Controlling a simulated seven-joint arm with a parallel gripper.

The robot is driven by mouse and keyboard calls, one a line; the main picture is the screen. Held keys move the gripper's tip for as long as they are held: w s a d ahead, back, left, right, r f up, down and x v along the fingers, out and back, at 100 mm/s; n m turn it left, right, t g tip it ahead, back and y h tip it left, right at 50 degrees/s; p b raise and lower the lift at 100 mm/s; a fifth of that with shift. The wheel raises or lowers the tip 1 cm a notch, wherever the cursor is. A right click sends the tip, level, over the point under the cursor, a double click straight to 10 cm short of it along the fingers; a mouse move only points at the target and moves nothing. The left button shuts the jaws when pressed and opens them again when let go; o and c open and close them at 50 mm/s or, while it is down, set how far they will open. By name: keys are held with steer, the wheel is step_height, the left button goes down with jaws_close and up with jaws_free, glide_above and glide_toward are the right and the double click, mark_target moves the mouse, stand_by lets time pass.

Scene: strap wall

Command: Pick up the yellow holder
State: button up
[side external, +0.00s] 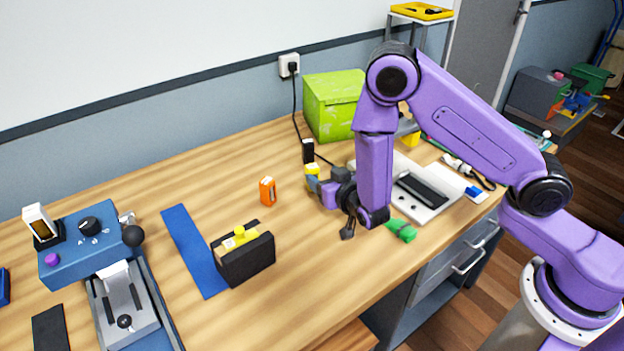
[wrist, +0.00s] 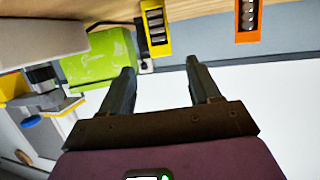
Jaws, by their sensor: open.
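The yellow holder (wrist: 157,27) is a small upright yellow frame with grey rounded pieces inside. In the wrist view it is at the top centre, beyond and above the fingertips, not between them. In the side view its yellow top (side external: 312,169) shows just behind my gripper, which seems to hide its lower part. My gripper (wrist: 160,68) is open and empty, its two dark fingers spread toward the wall. In the side view my gripper (side external: 330,207) is low over the table, close to the holder; the exact gap is unclear.
An orange holder (side external: 268,191) stands left of the gripper. A green box (side external: 332,103) and a black plug with a cord (side external: 308,151) are behind. A white tray (side external: 440,203) and green piece (side external: 401,230) lie right. A black case (side external: 245,262) stands at front left.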

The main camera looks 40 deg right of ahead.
mark_target(313, 168)
steer(key=shift+x, duration=3.85)
steer(key=shift+a+r, duration=0.1)
steer(key=c, duration=1.1)
